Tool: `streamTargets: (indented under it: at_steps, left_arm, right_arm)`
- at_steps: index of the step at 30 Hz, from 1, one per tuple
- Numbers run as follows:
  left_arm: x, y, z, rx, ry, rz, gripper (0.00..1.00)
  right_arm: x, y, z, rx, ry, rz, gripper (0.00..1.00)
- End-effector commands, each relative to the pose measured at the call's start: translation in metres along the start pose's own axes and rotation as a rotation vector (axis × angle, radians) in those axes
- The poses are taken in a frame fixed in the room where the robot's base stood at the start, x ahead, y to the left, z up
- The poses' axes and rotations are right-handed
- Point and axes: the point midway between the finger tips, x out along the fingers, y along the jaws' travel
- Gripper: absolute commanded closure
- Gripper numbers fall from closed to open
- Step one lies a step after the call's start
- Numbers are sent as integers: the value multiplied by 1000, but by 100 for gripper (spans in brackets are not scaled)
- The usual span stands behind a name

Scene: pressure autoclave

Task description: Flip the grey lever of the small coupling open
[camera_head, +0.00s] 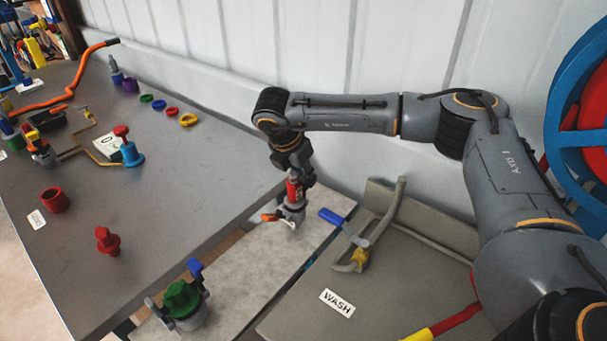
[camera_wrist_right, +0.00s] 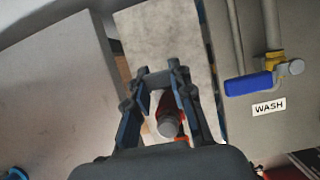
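The small coupling (camera_head: 292,211) stands on the pale board, a grey body with a red plug (camera_head: 294,190) upright in its top. An orange lever (camera_head: 270,217) sticks out at its left; I cannot make out a grey lever clearly. My right gripper (camera_head: 296,176) is directly above, its fingers at the top of the red plug. In the right wrist view the red plug (camera_wrist_right: 157,104) with a round grey end shows between the fingers (camera_wrist_right: 160,74). The fingers are apart, but whether they press on the plug is unclear. My left gripper is not in view.
A larger coupling with a green plug (camera_head: 182,299) stands at the board's near end. A blue-handled valve on a pipe (camera_head: 362,240) is close on the right, above the WASH label (camera_head: 337,303). The grey table (camera_head: 150,215) at left holds several parts.

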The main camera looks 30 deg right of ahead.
Motion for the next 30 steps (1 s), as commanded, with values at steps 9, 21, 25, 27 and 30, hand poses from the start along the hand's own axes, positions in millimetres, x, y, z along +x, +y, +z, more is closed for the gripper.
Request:
streamTargets:
  at_steps: [9,21,25,27,30]
  left_arm:
    - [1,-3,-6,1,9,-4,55]
    - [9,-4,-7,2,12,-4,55]
    - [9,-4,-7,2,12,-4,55]
    - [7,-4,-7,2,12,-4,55]
    - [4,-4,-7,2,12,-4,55]
  right_arm:
    - [0,0,0,1,4,0,100]
    - [9,0,13,7,179,-1,100]
    - [13,0,20,7,279,-1,100]
    - [15,0,24,7,332,-1,100]
    - [18,0,28,7,404,-1,100]
